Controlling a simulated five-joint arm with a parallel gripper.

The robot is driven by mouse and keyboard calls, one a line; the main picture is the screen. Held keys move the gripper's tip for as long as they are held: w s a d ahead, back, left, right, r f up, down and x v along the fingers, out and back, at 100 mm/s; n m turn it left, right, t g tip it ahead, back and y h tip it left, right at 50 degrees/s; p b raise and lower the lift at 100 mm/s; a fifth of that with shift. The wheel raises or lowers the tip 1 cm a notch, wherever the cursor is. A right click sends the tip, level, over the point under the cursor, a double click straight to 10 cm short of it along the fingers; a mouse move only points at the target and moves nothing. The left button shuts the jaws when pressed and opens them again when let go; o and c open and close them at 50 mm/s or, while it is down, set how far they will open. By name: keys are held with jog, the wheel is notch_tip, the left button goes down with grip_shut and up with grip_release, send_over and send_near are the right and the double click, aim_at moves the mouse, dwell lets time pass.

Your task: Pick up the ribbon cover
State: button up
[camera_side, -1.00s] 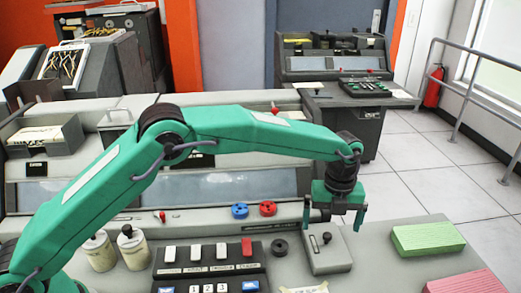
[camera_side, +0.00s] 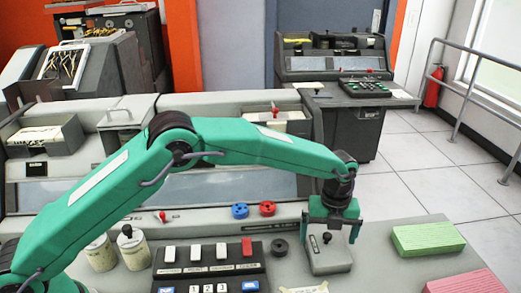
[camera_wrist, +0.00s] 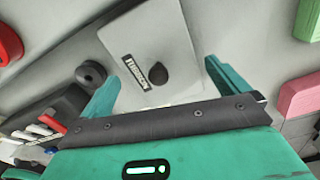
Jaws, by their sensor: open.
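The ribbon cover (camera_side: 331,261) is a flat grey plate with a small black knob, lying on the grey desk top at the right. In the wrist view the cover (camera_wrist: 172,30) shows a dark label beside its round black knob (camera_wrist: 157,75). My green gripper (camera_side: 331,230) is above the cover with its fingers pointing down. In the wrist view its two fingers (camera_wrist: 160,90) are apart, one on each side of the knob. Nothing is held between them. The side view does not show how far the fingertips are above the cover.
A black ring (camera_side: 279,246) lies left of the cover, with a red reel (camera_side: 267,208) and a blue reel (camera_side: 240,211) behind it. A keypad (camera_side: 210,267) stands at the left front. Green (camera_side: 428,239) and pink (camera_side: 462,284) card stacks lie to the right.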

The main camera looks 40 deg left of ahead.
aim_at(328, 235)
jog(key=shift+f, duration=1.65)
jog(key=c, duration=0.7)
